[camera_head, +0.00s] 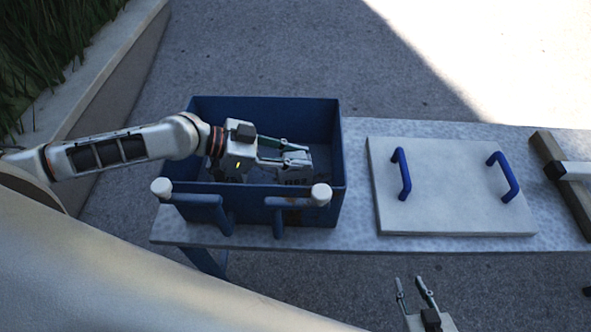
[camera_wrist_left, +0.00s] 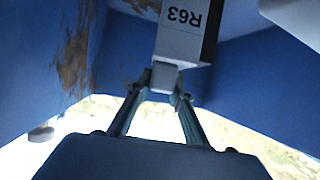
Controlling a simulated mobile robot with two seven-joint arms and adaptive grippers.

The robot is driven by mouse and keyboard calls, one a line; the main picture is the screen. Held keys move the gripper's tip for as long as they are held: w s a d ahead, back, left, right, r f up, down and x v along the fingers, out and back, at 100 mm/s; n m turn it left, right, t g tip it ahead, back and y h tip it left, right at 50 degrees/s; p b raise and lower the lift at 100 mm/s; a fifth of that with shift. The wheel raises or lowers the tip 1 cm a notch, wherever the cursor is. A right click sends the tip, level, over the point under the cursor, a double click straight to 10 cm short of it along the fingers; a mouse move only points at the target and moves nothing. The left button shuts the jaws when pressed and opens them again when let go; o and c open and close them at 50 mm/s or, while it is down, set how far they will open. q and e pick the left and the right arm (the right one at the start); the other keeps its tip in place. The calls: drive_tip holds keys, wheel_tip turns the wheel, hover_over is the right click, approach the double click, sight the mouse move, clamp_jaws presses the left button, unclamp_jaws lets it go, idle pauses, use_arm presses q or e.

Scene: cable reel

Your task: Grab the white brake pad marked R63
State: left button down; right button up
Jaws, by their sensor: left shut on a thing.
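The white brake pad marked R63 (camera_wrist_left: 181,35) shows in the left wrist view, its label upside down. My left gripper (camera_wrist_left: 163,82) is shut on its narrow white end. In the head view my left gripper (camera_head: 287,152) reaches into the blue crate (camera_head: 180,135), with the pad (camera_head: 292,181) partly visible below and beside its fingers. I cannot tell whether the pad touches the crate floor. My right gripper (camera_head: 416,290) is at the bottom of the head view, its fingers apart and nothing between them.
Two white-capped blue posts (camera_head: 200,209) stand at the crate's front. The crate is on a grey table (camera_head: 350,222). A pale board (camera_head: 450,190) with two blue handles lies to its right. Wooden and white bars (camera_head: 555,165) are at the far right. Another white object (camera_wrist_left: 295,20) shows in the wrist view.

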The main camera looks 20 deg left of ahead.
use_arm(q)
drive_tip(key=shift+w+r, duration=0.1)
drive_tip(key=shift+r, duration=0.15)
